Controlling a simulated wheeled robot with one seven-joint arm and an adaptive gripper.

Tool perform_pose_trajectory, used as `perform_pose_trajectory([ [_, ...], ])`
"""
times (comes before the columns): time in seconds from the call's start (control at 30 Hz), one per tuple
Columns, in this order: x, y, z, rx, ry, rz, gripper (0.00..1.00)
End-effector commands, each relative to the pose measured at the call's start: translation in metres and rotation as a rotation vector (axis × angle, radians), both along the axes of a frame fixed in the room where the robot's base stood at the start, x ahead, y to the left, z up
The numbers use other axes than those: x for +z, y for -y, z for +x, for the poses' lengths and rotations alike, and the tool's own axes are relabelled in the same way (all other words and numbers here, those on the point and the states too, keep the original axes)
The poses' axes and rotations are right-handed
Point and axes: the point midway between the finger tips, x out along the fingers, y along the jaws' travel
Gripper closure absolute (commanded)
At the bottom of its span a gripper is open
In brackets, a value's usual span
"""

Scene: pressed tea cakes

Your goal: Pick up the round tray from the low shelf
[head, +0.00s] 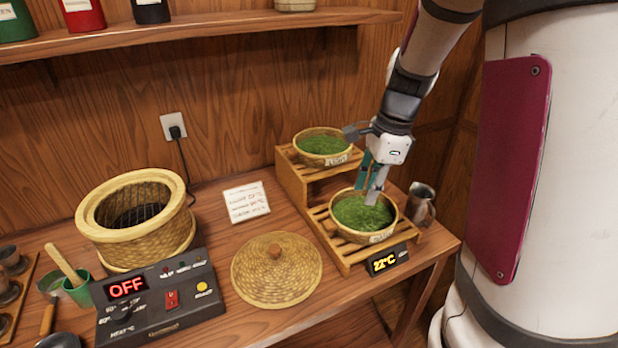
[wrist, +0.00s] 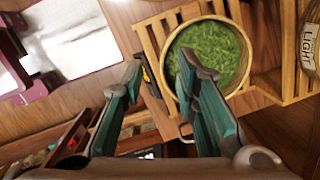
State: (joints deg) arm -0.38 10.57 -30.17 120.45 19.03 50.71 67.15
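The round tray (head: 346,231) is a woven basket-like tray full of green leaf, sitting on the low slatted shelf (head: 345,262). It also shows in the wrist view, where its pale rim (wrist: 168,88) lies close to the right finger. My gripper (head: 372,188) reaches down over this tray from above. In the wrist view my gripper (wrist: 160,62) is open, with its two fingers well apart. The right finger overlaps the tray's rim and leaf; the left finger is outside the tray. I cannot tell whether either finger touches it. Nothing is held.
A second leaf tray (head: 323,146) stands on the higher step behind. A metal jug (head: 421,205) stands close at the right, and a temperature display (head: 388,260) sits in front. A woven lid (head: 277,270), a control box (head: 160,305) and a basket (head: 140,245) are to the left.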

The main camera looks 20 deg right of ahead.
Motion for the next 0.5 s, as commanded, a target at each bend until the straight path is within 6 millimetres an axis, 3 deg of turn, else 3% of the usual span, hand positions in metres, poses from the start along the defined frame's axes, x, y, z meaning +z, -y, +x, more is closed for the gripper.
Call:
perform_pose_trajectory([
  [0.2,-0.021,0.027,0.008,-0.207,-0.058,-0.009,0.72],
  [0.37,-0.041,0.028,0.009,-0.233,-0.066,-0.009,0.72],
  [0.5,-0.068,0.025,0.011,-0.231,-0.067,-0.009,0.72],
])
